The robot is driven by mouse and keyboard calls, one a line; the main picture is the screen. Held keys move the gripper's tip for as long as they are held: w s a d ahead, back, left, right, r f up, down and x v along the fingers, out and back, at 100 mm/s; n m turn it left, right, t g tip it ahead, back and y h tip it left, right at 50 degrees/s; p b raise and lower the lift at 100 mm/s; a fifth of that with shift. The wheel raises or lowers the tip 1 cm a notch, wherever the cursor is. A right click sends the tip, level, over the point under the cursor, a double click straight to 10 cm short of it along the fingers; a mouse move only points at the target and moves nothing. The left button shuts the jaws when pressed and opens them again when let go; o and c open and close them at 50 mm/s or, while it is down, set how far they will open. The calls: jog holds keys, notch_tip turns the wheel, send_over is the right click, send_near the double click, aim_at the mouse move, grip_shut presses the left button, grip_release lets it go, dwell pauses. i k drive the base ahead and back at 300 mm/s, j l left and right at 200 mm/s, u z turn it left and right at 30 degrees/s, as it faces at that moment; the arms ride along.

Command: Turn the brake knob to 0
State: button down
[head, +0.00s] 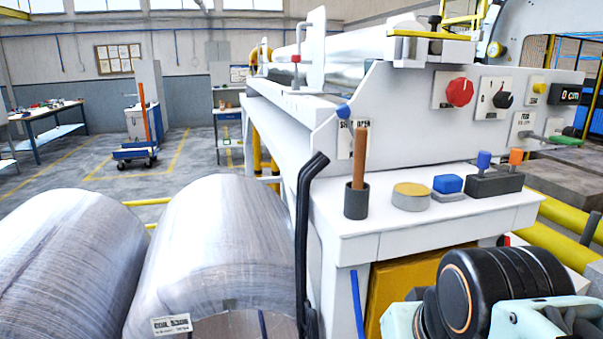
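Two knobs sit on the white machine's side panel at the upper right in the head view. One is a round red knob (460,92) on a white plate. To its right is a smaller black knob (503,99) on a white plate with small marks, one looking like a 1. The plates are too small to read, so I cannot tell for certain which knob is the brake or its exact setting. My arm shows at the lower right, below and apart from the knobs. My gripper's fingertips are not visible.
A white ledge (375,247) below the panel holds a dark cup (356,201) with a brown stick, a yellow-topped disc (411,196), a blue block (447,184) and a dark block (495,183) with blue and orange pegs. A display (571,94) reads 0 cm. Large wrapped coils (217,255) stand left.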

aim_at(502, 100)
jog(key=l+z, duration=0.8)
